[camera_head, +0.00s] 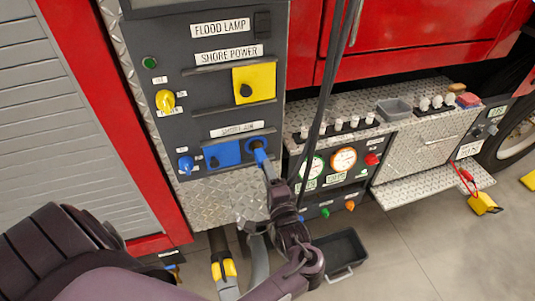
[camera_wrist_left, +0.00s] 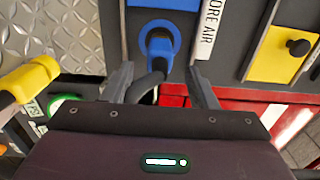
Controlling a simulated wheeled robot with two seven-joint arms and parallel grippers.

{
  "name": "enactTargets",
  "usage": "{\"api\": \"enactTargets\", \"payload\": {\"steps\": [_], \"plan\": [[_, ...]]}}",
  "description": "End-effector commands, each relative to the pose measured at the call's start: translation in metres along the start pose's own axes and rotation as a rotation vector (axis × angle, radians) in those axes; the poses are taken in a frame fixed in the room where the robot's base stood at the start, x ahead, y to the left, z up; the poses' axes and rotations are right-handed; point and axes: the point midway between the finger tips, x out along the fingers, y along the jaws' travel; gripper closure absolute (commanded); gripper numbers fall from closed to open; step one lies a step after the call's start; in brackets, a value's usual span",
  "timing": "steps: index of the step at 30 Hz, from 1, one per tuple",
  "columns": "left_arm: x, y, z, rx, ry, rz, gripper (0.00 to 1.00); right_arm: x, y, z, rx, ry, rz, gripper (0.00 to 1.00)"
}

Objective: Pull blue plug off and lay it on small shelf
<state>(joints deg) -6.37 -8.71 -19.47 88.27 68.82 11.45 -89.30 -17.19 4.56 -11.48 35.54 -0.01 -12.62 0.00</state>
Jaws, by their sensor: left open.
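The blue plug (camera_head: 259,151) sits in a blue round socket at the lower right of the dark panel, by the SHORE AIR label. It also shows in the left wrist view (camera_wrist_left: 157,45), with a dark hose running back from it between my fingers. My left gripper (camera_head: 266,172) is open in front of the plug, its fingers on either side of the hose (camera_wrist_left: 158,80). I cannot tell whether the fingers touch it. A diamond-plate shelf (camera_head: 420,188) juts out low on the right; I cannot tell if this is the small shelf. My right gripper is not in view.
A blue flap (camera_head: 222,154) is beside the plug, and a yellow flap (camera_head: 254,83) is above. Black cables (camera_head: 325,90) hang just right of the panel. Gauges (camera_head: 343,159) stand to the right. A dark bin (camera_head: 341,252) is on the floor.

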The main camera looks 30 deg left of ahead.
Motion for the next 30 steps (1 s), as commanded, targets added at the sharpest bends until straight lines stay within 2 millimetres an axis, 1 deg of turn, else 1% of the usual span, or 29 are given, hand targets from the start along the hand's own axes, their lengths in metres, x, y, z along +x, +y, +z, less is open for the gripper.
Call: {"api": "enactTargets", "payload": {"steps": [8, 13, 17, 22, 24, 30], "plan": [[0.000, 0.001, 0.000, -0.001, 0.001, 0.001, 0.47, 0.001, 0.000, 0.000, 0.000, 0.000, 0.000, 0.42], [0.009, 0.003, 0.000, -0.002, 0.001, 0.000, 0.47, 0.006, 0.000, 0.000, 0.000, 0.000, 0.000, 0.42], [0.025, 0.003, 0.000, -0.001, 0.000, -0.002, 0.47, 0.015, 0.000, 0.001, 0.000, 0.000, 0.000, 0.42], [0.051, 0.004, 0.000, -0.003, 0.000, -0.002, 0.47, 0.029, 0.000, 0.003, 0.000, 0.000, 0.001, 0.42], [0.060, -0.001, -0.001, -0.001, 0.002, -0.001, 0.47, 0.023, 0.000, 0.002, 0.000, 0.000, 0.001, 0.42], [0.081, 0.000, -0.001, 0.000, 0.002, 0.000, 0.47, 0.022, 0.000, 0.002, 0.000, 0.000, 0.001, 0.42]]}}
